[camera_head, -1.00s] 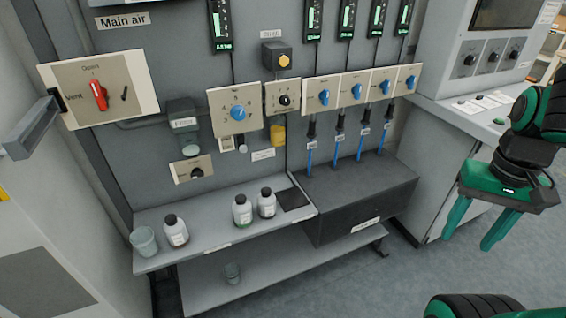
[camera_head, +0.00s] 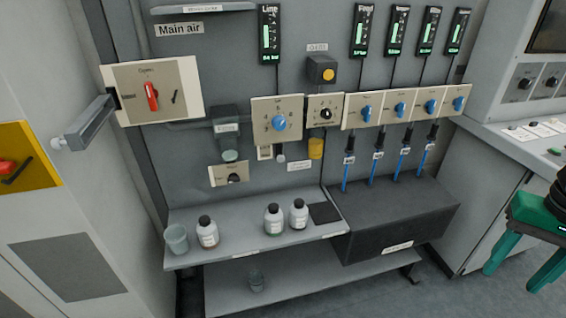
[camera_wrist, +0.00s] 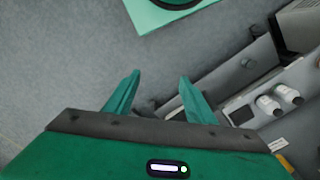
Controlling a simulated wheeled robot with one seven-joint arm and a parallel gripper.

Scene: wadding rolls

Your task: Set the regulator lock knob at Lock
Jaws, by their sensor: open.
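A small black knob (camera_head: 326,113) sits on a beige plate right of a larger blue knob (camera_head: 279,123) on the grey wall panel. Another black knob (camera_head: 233,178) is on a lower plate. The lettering around these knobs is too small to read, so I cannot tell which is the regulator lock knob or its setting. My gripper (camera_head: 523,264) is at the right edge, open and empty, well away from both black knobs and partly cut off. In the wrist view its two green fingers (camera_wrist: 159,82) are apart with nothing between them.
A shelf (camera_head: 190,257) with bottles (camera_head: 207,232) and a cup (camera_head: 176,239) juts out below the panel. A dark box (camera_head: 400,222) stands to its right. A red main air handle (camera_head: 151,96) and a projecting grey door handle (camera_head: 85,125) are at left. Floor shows at lower right.

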